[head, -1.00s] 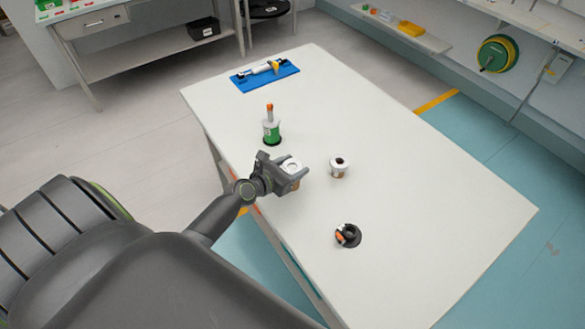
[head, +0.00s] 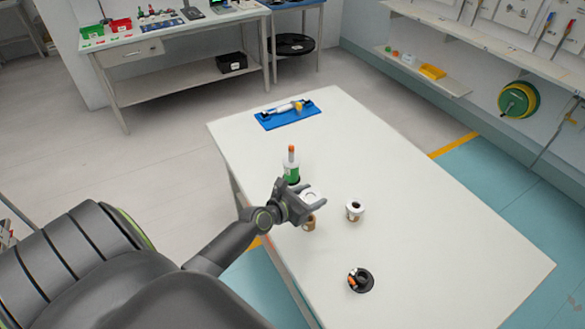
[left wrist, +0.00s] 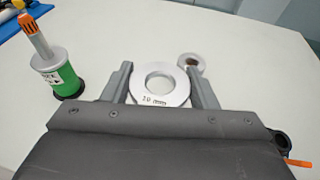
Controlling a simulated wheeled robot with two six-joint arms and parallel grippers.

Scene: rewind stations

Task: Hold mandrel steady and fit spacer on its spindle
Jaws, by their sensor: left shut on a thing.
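The mandrel (head: 292,172) stands upright on the table, a green and white body on a dark base with an orange-tipped spindle. It also shows at the left of the left wrist view (left wrist: 58,78). My left gripper (head: 311,202) is shut on the spacer (head: 309,196), a flat white ring. In the left wrist view the spacer (left wrist: 160,98) lies between the two fingers, reads "10 mm", and has an open hole. A brown piece (head: 308,225) shows just below the gripper; its contact with the spacer is hidden. The spacer is apart from the spindle. My right gripper is not in view.
A white-topped ring piece (head: 355,210) stands right of the gripper. A dark round holder (head: 360,281) with an orange part is nearer the front. A blue mat (head: 275,121) with a tool lies at the far end. The table's right side (head: 440,230) is clear.

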